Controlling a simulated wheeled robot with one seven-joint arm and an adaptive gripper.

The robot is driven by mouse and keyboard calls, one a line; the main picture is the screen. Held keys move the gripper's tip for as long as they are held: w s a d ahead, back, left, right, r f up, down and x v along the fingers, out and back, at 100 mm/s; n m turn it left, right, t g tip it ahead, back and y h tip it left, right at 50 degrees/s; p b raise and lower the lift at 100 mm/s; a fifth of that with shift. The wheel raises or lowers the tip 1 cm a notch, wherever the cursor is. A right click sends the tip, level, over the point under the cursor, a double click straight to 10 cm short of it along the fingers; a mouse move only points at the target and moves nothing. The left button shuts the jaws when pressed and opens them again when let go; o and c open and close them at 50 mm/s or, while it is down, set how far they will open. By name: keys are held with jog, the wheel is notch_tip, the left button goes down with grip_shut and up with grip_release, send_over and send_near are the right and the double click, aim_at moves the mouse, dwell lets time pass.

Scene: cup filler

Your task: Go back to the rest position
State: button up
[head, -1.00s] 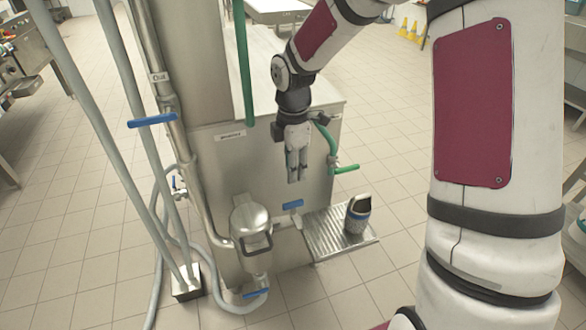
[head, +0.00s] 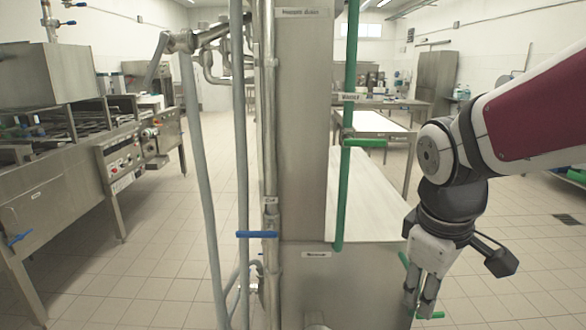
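My gripper (head: 420,308) is at the lower right of the head view, pointing down. Its two fingers show a gap between them and nothing is held, so it is open. My arm reaches in from the right edge and bends down at the elbow-like joint above the gripper. The gripper is in front of the right side of the steel filler machine (head: 345,270). The cup and the drip tray are out of view now.
Green pipes and a green handle (head: 366,143) run along the machine's column. A blue valve handle (head: 256,234) and grey hoses are left of it. A steel stove counter (head: 75,180) stands at far left. Tiled floor is open on both sides.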

jog(key=s+r+m+p, duration=0.1)
jog(key=s+r+m, duration=0.1)
jog(key=s, duration=0.3)
jog(key=s+r+m+t+y+p, duration=0.1)
jog(key=s+r+m, duration=0.1)
jog(key=s, duration=0.3)
jog(key=s+a+r+m+t+p, duration=0.1)
jog(key=s+r+m, duration=0.1)
jog(key=s, duration=0.3)
jog(key=shift+r+m+y, duration=0.25)
jog(key=shift+m+y, duration=0.05)
jog(key=shift+m, duration=0.6)
jog(key=shift+w, duration=0.1)
jog(key=shift+c, duration=0.2)
